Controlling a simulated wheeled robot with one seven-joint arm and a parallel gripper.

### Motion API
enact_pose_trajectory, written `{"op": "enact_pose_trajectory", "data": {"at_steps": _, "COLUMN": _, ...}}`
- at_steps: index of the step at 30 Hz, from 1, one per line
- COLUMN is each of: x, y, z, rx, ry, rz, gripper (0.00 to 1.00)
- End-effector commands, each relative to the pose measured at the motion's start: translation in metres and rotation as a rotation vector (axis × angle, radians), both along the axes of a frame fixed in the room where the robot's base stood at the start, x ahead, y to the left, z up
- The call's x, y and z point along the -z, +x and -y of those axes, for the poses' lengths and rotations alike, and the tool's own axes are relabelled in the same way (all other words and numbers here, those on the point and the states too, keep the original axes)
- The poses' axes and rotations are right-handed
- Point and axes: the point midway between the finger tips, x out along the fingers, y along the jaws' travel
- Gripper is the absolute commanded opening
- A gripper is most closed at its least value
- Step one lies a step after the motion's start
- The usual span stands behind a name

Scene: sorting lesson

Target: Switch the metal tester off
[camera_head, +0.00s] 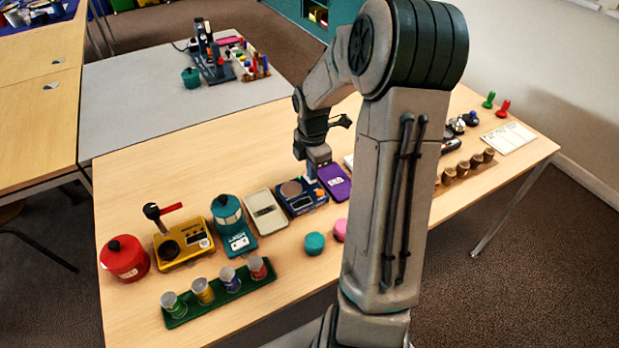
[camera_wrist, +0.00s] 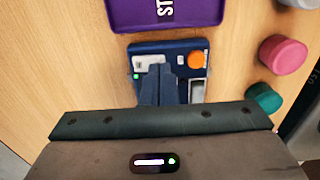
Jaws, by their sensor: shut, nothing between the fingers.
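A blue box-like device (camera_head: 300,204), which I take to be the metal tester, stands on the wooden table with a round grey-brown pad on top. In the wrist view this blue device (camera_wrist: 180,50) shows an orange round button (camera_wrist: 195,60), a pale switch panel (camera_wrist: 141,62) and a lit green light (camera_wrist: 136,76). My gripper (camera_wrist: 158,68) is shut and empty, its fingertips over the pale panel. I cannot tell whether they touch it. The fingers hide part of the panel and of the device's middle. In the head view my gripper (camera_head: 317,172) is at the device's far side.
A purple tray (camera_head: 336,183) with partly visible lettering is beside the device. A pale tray (camera_head: 265,212), teal device (camera_head: 233,236), yellow device (camera_head: 183,244) and red pot (camera_head: 124,260) stand to the left. Teal (camera_head: 315,243) and pink (camera_head: 340,230) round pieces lie in front.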

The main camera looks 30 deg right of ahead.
Motion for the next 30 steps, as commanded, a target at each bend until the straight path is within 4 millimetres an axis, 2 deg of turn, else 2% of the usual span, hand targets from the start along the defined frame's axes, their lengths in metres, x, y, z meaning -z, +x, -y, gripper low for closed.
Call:
{"op": "enact_pose_trajectory", "data": {"at_steps": 26, "x": 0.014, "y": 0.0, "z": 0.0, "rx": 0.0, "ry": 0.0, "rz": -0.001, "gripper": 0.0}}
{"op": "enact_pose_trajectory", "data": {"at_steps": 30, "x": 0.011, "y": 0.0, "z": 0.0, "rx": 0.0, "ry": 0.0, "rz": 0.0, "gripper": 0.0}}
